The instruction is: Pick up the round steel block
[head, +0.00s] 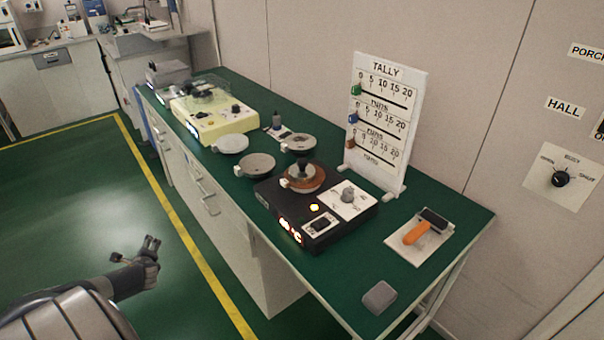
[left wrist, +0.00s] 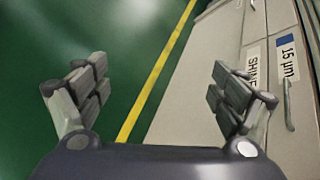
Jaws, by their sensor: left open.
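I cannot tell for sure which thing is the round steel block. A dark, round, knob-like piece (head: 303,168) stands on a brown disc (head: 309,184) on the black hot plate (head: 341,222). Flat grey round pieces lie behind it: one at the back left (head: 231,144), one nearer (head: 257,164), and one just behind the knob (head: 298,143). My left gripper (head: 152,244) is open and empty over the floor, left of the bench and apart from all of these. Its spread fingers also show in the left wrist view (left wrist: 155,92). My right gripper is out of view.
A tally board (head: 386,120) stands at the bench's back edge. A grey rounded block (head: 379,297) lies near the front corner. A yellow machine (head: 212,118) stands farther back. Cabinet fronts (left wrist: 217,60) face the floor.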

